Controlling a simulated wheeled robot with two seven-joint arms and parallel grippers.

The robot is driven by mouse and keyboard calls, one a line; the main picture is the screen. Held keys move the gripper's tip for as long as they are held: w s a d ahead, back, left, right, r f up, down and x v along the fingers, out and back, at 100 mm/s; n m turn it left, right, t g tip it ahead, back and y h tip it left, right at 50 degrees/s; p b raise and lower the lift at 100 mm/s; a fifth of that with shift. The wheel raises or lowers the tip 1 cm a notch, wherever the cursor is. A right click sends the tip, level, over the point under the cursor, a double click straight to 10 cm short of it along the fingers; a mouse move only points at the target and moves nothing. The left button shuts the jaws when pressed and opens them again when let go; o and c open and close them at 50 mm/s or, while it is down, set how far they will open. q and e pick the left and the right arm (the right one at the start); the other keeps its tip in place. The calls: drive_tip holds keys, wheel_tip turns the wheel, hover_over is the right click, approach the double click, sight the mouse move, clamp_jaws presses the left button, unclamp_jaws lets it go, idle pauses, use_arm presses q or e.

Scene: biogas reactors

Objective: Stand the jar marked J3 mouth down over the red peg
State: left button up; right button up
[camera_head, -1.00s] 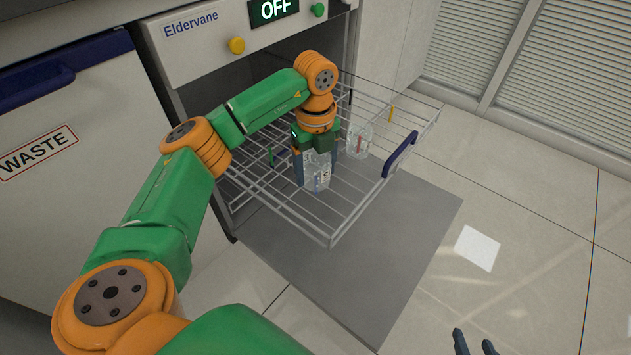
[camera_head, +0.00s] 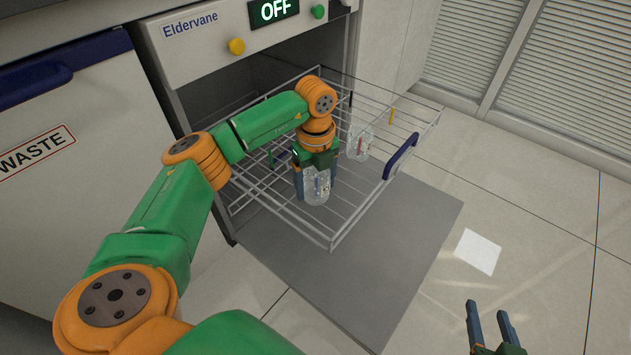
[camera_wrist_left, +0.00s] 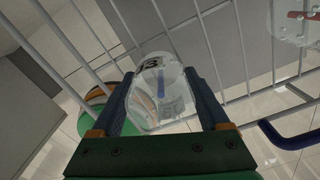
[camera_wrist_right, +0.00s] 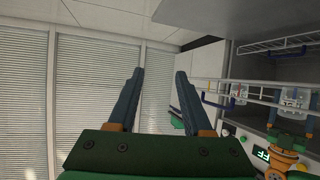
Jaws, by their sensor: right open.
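A clear jar (camera_head: 317,188) is between the fingers of my left gripper (camera_head: 314,190), over the pulled-out wire rack. In the left wrist view the jar (camera_wrist_left: 158,92) bears a dark mark that looks like J3. The fingers press along both its sides. A blue peg (camera_wrist_left: 161,84) shows through its glass; whether the jar rests on the rack is unclear. A second clear jar (camera_head: 365,150) stands on the rack to the right, with the red peg (camera_head: 359,144) showing through it. My right gripper (camera_head: 492,305) is open and empty, low at the right.
The wire rack (camera_head: 330,240) with a blue handle (camera_head: 400,156) sticks out of the Eldervane cabinet (camera_head: 200,50). It also carries a yellow peg (camera_head: 391,116), a green peg (camera_head: 270,158) and a black peg (camera_head: 350,99).

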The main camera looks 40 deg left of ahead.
sight(316, 172)
use_arm(q)
drive_tip(key=shift+o, duration=1)
drive_tip(key=shift+r+b, duration=0.1)
drive_tip(key=shift+b, duration=0.35)
use_arm(e)
wheel_tip(316, 172, up, 6)
drive_tip(key=w+a+t+y, duration=0.1)
drive_tip(key=w+t, duration=0.1)
drive_tip(key=t, duration=0.1)
use_arm(q)
wheel_tip(316, 172, up, 3)
drive_tip(key=shift+w+r+p, duration=0.1)
drive_tip(key=shift+w+p, duration=0.05)
drive_tip(key=shift+p, duration=0.8)
drive_tip(key=r+p, duration=0.2)
drive_tip(key=r, duration=0.1)
drive_tip(key=shift+w+r, duration=0.2)
drive_tip(key=shift+r, duration=0.15)
use_arm(e)
drive_tip(key=s+d+f+g+h, duration=0.1)
drive_tip(key=s+d+f+g, duration=0.1)
drive_tip(key=s+f+g, duration=0.4)
drive_tip(key=s+d+f+g+h, duration=0.2)
drive_tip(key=s+f+g, duration=0.4)
drive_tip(key=s+f, duration=0.2)
wheel_tip(316, 172, down, 2)
drive_tip(key=shift+s+d+f, duration=0.1)
drive_tip(key=shift+s+d, duration=0.2)
drive_tip(key=shift+d, duration=0.05)
